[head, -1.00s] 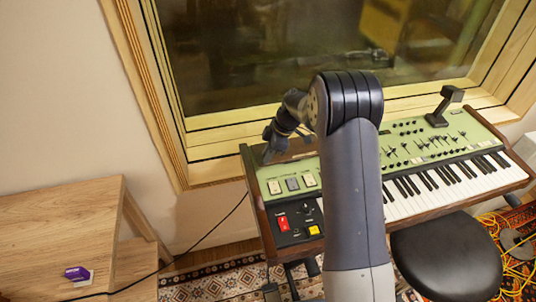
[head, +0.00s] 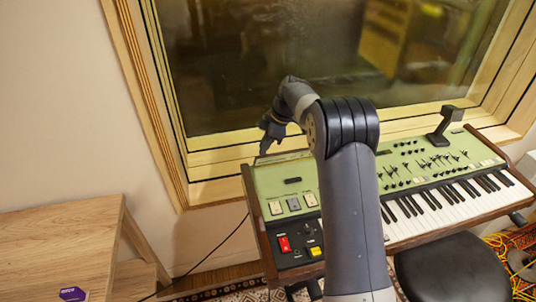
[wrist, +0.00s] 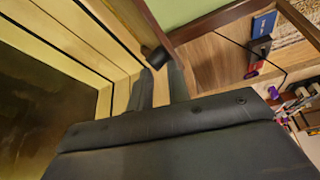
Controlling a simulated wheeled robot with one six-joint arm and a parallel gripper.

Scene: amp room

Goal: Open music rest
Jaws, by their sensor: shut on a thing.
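The keyboard (head: 403,187) has a green top and dark wood sides and stands below the window. The music rest seems to be the thin raised strip (head: 290,157) along the back left edge of its green top; its outline is hard to make out. My gripper (head: 265,148) is at that back left corner, shut, its fingertips at the strip. In the wrist view my fingers (wrist: 162,80) are close together beside the wood edge and a small dark round part (wrist: 153,57). The exact grip is unclear.
A window with a wooden frame (head: 165,110) rises close behind the keyboard. A wooden table (head: 60,240) with a purple box (head: 72,294) is at left. A black stool (head: 455,272) stands in front. A dark bracket (head: 445,125) stands at the keyboard's back right.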

